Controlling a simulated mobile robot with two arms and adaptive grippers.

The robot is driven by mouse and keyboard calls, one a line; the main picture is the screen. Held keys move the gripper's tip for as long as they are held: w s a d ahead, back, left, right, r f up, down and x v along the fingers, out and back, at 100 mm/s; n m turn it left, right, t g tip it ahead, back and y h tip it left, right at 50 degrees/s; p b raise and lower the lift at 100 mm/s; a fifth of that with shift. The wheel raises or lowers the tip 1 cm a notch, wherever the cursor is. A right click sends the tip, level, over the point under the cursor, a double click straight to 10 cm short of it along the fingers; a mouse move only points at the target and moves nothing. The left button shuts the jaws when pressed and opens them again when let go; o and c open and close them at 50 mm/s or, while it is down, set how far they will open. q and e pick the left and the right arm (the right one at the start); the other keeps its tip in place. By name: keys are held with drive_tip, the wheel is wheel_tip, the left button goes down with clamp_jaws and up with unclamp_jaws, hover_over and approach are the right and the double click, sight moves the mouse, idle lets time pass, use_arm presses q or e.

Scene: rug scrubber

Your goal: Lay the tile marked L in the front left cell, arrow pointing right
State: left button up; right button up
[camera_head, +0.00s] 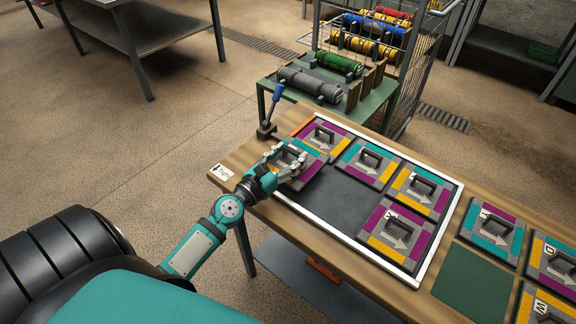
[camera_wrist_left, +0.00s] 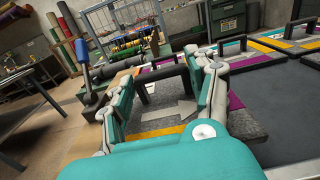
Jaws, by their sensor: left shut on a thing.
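My left gripper (camera_head: 290,163) is shut on a tile with a dark handle at the front left part of the white-framed tray (camera_head: 362,246). The held tile (camera_head: 307,178) shows purple at its right edge; fingers hide much of it and no letter is readable. In the left wrist view, the held tile (camera_wrist_left: 160,133) shows between the fingers (camera_wrist_left: 165,100), with a yellow strip, a purple strip and part of a pale arrow. I cannot tell whether it rests in the cell or hangs just above. My right gripper is out of view.
Handled tiles fill the back row (camera_head: 368,163) and the front right cell (camera_head: 395,231). Dark bare tray floor (camera_head: 335,204) lies between. A blue-handled lever (camera_head: 272,108) stands behind the gripper. More tiles (camera_head: 492,232) and a green pad (camera_head: 473,283) lie right.

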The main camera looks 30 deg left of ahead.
sight(288, 164)
use_arm(q)
drive_tip(key=shift+w+a+f, duration=0.1)
drive_tip(key=shift+w+a, duration=0.05)
drive_tip(key=shift+f+b, duration=0.35)
drive_tip(key=shift+b, duration=0.1)
wheel_tip(288, 164, down, 2)
drive_tip(key=shift+f+b, duration=0.25)
drive_tip(key=shift+b, duration=0.95)
drive_tip(key=shift+f, duration=0.15)
drive_tip(key=o, duration=1.4)
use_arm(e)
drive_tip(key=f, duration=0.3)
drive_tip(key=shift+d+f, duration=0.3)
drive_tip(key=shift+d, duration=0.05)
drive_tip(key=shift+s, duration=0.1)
